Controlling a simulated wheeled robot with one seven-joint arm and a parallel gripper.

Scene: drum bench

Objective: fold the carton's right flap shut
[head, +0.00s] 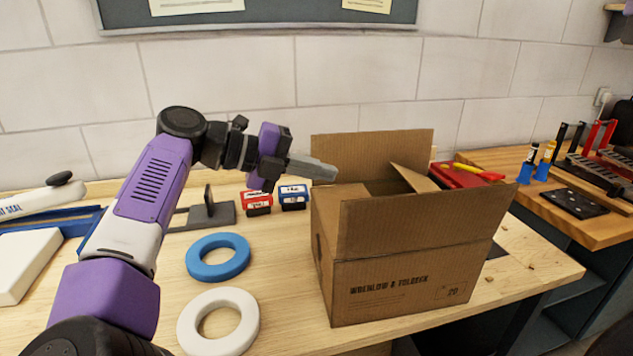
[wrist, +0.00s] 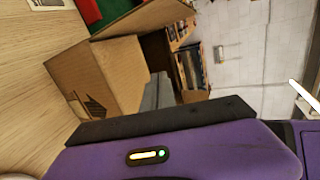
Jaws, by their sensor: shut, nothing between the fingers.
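The brown carton (head: 400,285) stands on the bench with its top partly open. Its back flap (head: 370,155) and front flap (head: 430,215) stand up. The right flap (head: 414,178) shows as a tilted piece at the right of the opening, partly hidden behind the front flap. The left flap seems folded inward; its edge is hard to make out. My gripper (head: 330,171) is shut and empty, above the carton's left edge, pointing right. The wrist view shows the carton (wrist: 95,75) turned sideways, with the gripper's grey fingers (wrist: 150,95) close to its opening.
A blue ring (head: 218,275) and a white ring (head: 190,330) lie left of the carton. Red and blue small boxes (head: 293,197) stand behind them. A red object (head: 462,176) lies behind the carton's right side. A second bench (head: 590,230) with tools stands at the right.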

